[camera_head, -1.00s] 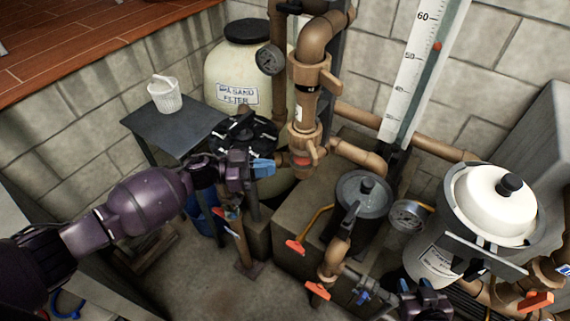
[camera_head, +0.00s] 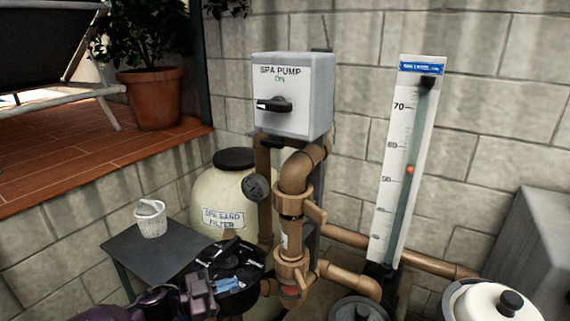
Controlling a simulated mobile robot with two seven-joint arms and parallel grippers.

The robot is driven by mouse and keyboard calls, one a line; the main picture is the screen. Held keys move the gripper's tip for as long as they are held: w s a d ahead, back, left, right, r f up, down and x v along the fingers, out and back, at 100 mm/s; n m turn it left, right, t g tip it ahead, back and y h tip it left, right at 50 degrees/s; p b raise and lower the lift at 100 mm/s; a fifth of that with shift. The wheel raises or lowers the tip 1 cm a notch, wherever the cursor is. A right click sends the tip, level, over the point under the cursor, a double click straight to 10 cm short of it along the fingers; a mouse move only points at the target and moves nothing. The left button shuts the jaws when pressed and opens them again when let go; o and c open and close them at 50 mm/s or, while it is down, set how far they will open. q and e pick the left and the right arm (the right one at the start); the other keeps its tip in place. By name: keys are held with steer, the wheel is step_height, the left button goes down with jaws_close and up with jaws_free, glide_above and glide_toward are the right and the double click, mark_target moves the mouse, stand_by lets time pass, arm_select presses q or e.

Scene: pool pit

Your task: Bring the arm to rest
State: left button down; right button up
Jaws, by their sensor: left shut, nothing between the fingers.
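My left arm comes in at the bottom left of the head view, dark purple. Its gripper (camera_head: 228,284), with blue fingertips, is shut and empty. Most of the arm is cut off by the lower edge. My right gripper is out of view.
A spa pump box (camera_head: 292,98) reading ON stands above brown pipes (camera_head: 292,200). A small table (camera_head: 135,250) bears a white basket (camera_head: 150,220). A gauge board (camera_head: 402,160) and a white-lidded vessel (camera_head: 485,300) stand right.

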arm_select(q)
step_height(320, 180, up, 3)
steer(key=w+n+t+y, duration=0.1)
steer(key=w+t+y, duration=0.1)
steer(key=t, duration=0.3)
steer(key=s+a+f+n+y, duration=0.4)
steer(key=s+f+n+y, duration=0.1)
steer(key=s, duration=0.4)
steer(key=s+a+f+n+y, duration=0.4)
steer(key=s+a+f+n, duration=0.1)
steer(key=s, duration=0.4)
steer(key=s+a+f+n+y, duration=0.5)
steer(key=s+f, duration=0.2)
steer(key=s, duration=0.1)
steer(key=shift+s+a+f+g+y, duration=0.2)
steer(key=shift+s+g+y, duration=0.1)
steer(key=shift+s, duration=0.1)
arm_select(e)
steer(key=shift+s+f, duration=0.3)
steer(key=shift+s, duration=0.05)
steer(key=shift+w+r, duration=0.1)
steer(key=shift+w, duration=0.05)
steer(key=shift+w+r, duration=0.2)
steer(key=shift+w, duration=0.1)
